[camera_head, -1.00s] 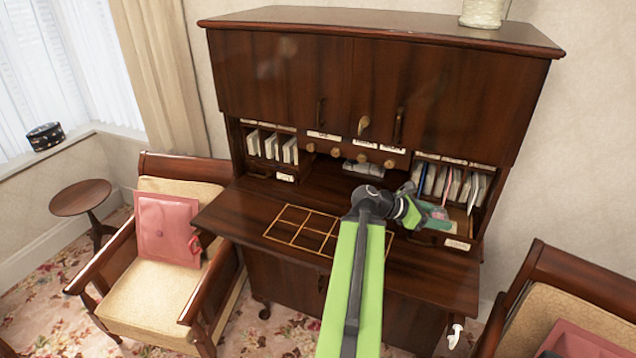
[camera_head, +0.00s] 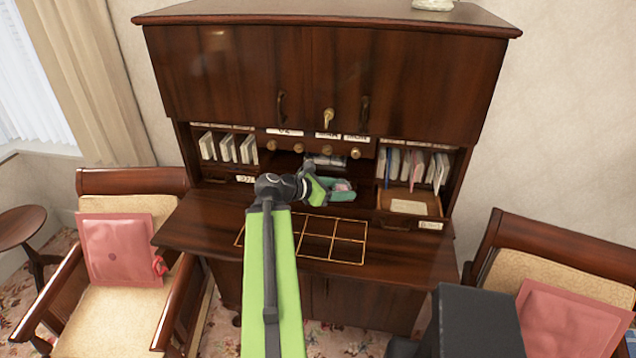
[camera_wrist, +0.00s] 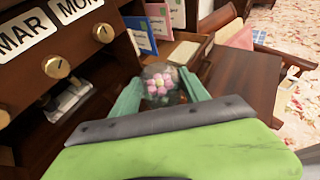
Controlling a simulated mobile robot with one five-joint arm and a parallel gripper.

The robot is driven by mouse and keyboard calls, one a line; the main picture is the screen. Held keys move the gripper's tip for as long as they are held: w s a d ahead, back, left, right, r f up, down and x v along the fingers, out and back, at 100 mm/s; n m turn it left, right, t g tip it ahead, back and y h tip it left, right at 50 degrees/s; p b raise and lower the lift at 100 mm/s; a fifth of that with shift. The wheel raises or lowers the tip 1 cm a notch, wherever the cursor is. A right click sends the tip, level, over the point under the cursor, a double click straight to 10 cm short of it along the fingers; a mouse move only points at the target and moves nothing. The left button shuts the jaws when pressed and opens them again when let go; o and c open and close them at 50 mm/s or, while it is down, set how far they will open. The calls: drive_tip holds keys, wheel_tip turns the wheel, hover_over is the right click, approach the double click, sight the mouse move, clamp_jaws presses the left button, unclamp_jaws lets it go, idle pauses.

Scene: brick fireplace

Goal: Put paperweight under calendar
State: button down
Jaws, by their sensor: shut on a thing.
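The paperweight (camera_wrist: 158,86) is a clear dome with a pink flower inside. My gripper (camera_wrist: 160,92) is shut on it, with its green fingers on either side. In the head view the paperweight (camera_head: 342,186) shows as a small pink patch, partly hidden by my gripper (camera_head: 338,190), above the back of the desktop. The calendar (camera_head: 328,135) is a row of white labels with brass knobs below, on the desk's middle section, up and behind my gripper. In the wrist view its plates (camera_wrist: 24,33) read MAR and MON at upper left.
A pale-grey bundle (camera_head: 325,160) lies in the niche below the calendar. An open drawer (camera_head: 409,206) sits right of my gripper, with several upright envelopes (camera_head: 413,168) behind it. A gold grid (camera_head: 333,238) marks the desktop (camera_head: 205,225). Chairs stand on both sides.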

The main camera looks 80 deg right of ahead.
drive_tip(key=w+f+b, duration=0.3)
drive_tip(key=w, duration=0.8)
drive_tip(key=w+d+f+n+t+h+b, duration=0.1)
drive_tip(key=w+f+b, duration=0.3)
drive_tip(key=w, duration=0.7)
drive_tip(key=w+f+n+b, duration=0.1)
drive_tip(key=w+f+b, duration=0.2)
drive_tip(key=w, duration=0.8)
drive_tip(key=shift+w+d+f+t+h, duration=0.2)
drive_tip(key=shift+w+t+h, duration=0.1)
drive_tip(key=shift+t+h, duration=0.1)
drive_tip(key=s+d, duration=0.3)
drive_tip(key=d, duration=0.1)
drive_tip(key=s+d, duration=0.3)
drive_tip(key=d, duration=0.2)
drive_tip(key=s+d, duration=0.4)
drive_tip(key=d, duration=0.1)
drive_tip(key=shift+d, duration=0.1)
drive_tip(key=f+b, duration=0.2)
drive_tip(key=b, duration=0.1)
drive_tip(key=f+b, duration=0.1)
drive_tip(key=f, duration=0.1)
drive_tip(key=shift+s+d, duration=0.25)
drive_tip(key=shift+r, duration=0.3)
drive_tip(key=shift+f, duration=0.2)
drive_tip(key=c, duration=0.6)
unclamp_jaws()
drive_tip(key=shift+o, duration=0.2)
drive_tip(key=shift+r, duration=0.1)
